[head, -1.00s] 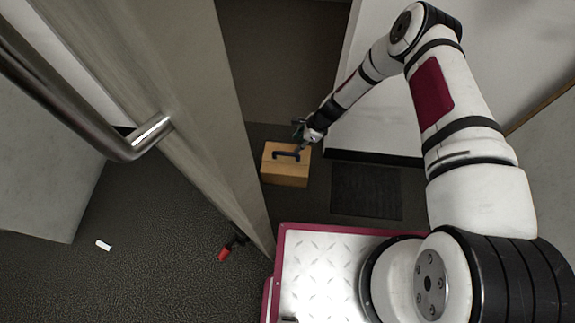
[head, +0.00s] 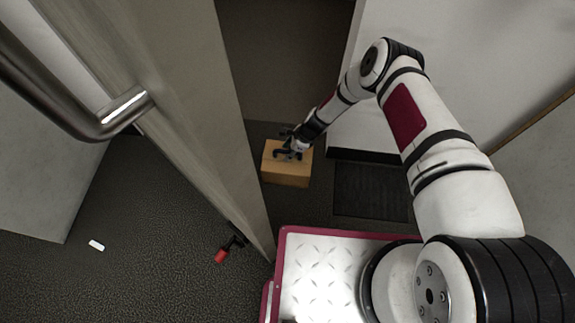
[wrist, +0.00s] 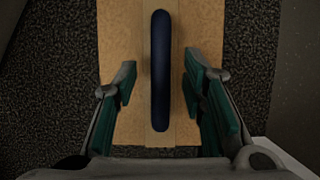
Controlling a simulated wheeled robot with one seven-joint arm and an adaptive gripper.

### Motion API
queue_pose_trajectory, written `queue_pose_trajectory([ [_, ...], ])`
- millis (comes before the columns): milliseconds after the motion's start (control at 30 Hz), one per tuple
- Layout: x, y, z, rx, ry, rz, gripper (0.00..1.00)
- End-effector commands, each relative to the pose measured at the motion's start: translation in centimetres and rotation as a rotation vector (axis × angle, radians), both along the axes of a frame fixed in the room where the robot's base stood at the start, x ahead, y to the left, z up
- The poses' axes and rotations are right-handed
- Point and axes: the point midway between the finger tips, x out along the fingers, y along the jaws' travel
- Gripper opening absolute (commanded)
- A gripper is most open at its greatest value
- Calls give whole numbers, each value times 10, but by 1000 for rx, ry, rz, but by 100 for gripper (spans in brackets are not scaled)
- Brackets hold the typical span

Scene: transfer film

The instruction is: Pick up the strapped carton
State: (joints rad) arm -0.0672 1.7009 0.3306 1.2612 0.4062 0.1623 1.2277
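The strapped carton (head: 285,174) is a tan box on the dark floor, just right of the door's edge in the head view. In the wrist view the carton (wrist: 215,40) has a paler strap down its middle and a dark blue handle (wrist: 160,70) on top. My gripper (head: 290,153) is over the carton's top. In the wrist view my gripper (wrist: 157,90) is open, with one green-padded finger on each side of the handle and gaps between. I cannot tell how far the fingertips are above the carton's top.
A tall door (head: 185,110) with a metal bar handle (head: 90,115) stands close on the left. A red-tipped object (head: 221,255) is at its foot and a small white piece (head: 96,245) lies on the floor. A dark mat (head: 371,191) lies right of the carton.

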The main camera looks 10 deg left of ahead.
Motion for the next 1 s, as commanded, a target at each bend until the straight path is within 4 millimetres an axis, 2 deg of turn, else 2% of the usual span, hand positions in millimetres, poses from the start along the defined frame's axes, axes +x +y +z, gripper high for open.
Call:
queue_pose_trajectory([
  [133, 0, 0, 1, 0, -1, 0, 38],
  [300, 0, 0, 1, 0, -1, 0, 0],
  [767, 1, 1, 3, 2, -1, 1, 0],
  [1000, 2, 1, 17, 2, -2, 0, 0],
])
